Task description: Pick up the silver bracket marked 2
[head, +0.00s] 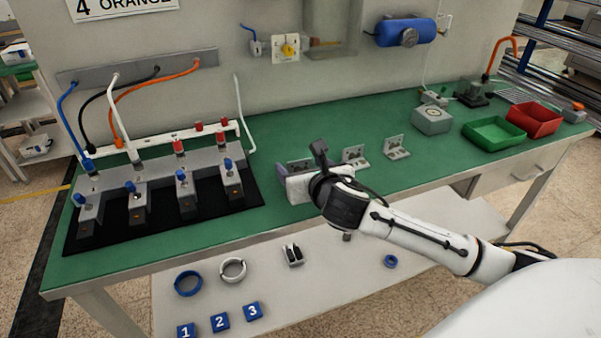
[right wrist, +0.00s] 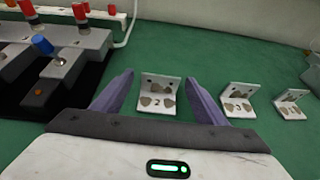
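The silver bracket marked 2 (right wrist: 157,102) is an L-shaped plate standing on the green bench top. In the right wrist view it sits between the two purple fingers of my right gripper (right wrist: 160,80), with a gap on each side. The gripper is open and low over the bench. In the head view the right gripper (head: 282,170) hides much of this bracket (head: 299,163). A similar bracket marked 3 (right wrist: 238,104) stands to its right, also in the head view (head: 354,155). A third bracket (right wrist: 290,105) is farther right (head: 396,147). My left gripper is out of view.
A grey manifold with blue knobs (head: 181,183) on a black mat (head: 252,194) is close on the left. A grey box (head: 432,120), green tray (head: 494,133) and red tray (head: 535,119) stand right. The bench top in front of the trays is clear.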

